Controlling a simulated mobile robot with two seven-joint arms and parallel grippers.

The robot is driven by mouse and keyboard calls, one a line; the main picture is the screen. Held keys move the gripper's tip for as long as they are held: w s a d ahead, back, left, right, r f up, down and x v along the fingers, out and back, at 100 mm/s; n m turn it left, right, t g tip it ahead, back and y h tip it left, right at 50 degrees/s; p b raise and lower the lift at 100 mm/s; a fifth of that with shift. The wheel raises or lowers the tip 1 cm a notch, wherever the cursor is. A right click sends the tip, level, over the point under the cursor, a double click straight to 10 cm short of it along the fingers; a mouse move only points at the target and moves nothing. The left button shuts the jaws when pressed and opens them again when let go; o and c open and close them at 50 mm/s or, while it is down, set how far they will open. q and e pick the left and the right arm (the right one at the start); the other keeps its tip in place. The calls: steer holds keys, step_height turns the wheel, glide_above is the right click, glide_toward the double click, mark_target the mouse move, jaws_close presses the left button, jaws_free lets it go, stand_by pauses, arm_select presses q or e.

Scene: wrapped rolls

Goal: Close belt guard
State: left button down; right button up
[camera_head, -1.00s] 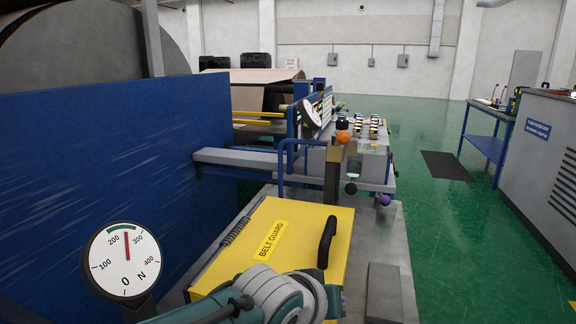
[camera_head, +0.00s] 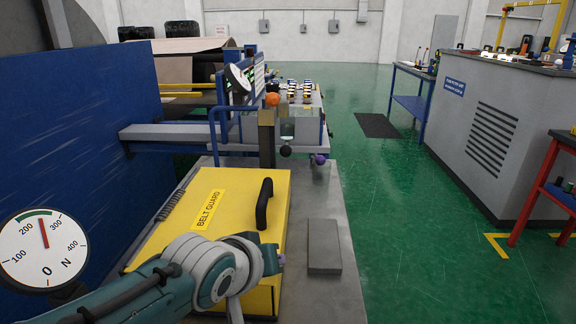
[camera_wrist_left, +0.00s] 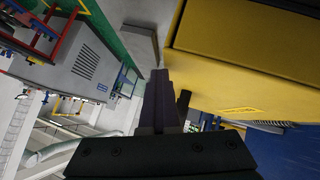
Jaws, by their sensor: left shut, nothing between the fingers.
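The yellow belt guard (camera_head: 225,205) lies flat-looking on the grey machine bed, with a BELT GUARD label, a hinge spring along its left edge and a black handle (camera_head: 264,203) near its right edge. I cannot tell whether its lid sits fully down. In the left wrist view the guard (camera_wrist_left: 235,65) fills the upper right. My left arm reaches over the guard's near end. My left gripper (camera_wrist_left: 160,80) is shut and empty beside the yellow side; its fingers are mostly hidden behind the wrist in the head view. My right gripper is not in view.
A grey block (camera_head: 324,247) lies on the bed right of the guard. A post with an orange knob (camera_head: 272,100) stands behind it. A force dial (camera_head: 43,249) is at the left, before a blue panel (camera_head: 80,130).

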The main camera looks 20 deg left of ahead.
arm_select(q)
steer(key=r+p, duration=0.2)
steer(key=r, duration=0.1)
steer(key=s+r+p, duration=0.1)
steer(key=r+p, duration=0.1)
steer(key=shift+d, duration=0.1)
steer(key=s+d+r+p, duration=0.2)
steer(key=s+r+p, duration=0.1)
steer(key=s+r, duration=0.3)
steer(key=s+a+m+g, duration=0.1)
steer(key=s, duration=0.3)
steer(key=s+a+m+g, duration=0.1)
steer(key=s, duration=0.2)
steer(key=s+a+m+g, duration=0.1)
steer(key=s, duration=0.3)
steer(key=shift+s+a+r, duration=0.15)
steer(key=shift+s+r, duration=0.15)
steer(key=shift+s, duration=0.05)
steer(key=s+r+m+g, duration=0.3)
steer(key=s+r+m, duration=0.15)
steer(key=s, duration=0.75)
step_height(320, 180, up, 27)
steer(key=p, duration=2.8)
steer(key=shift+w+a+r, duration=0.15)
steer(key=shift+w+a, duration=0.15)
steer(key=shift+w, duration=0.1)
steer(key=shift+n, duration=0.25)
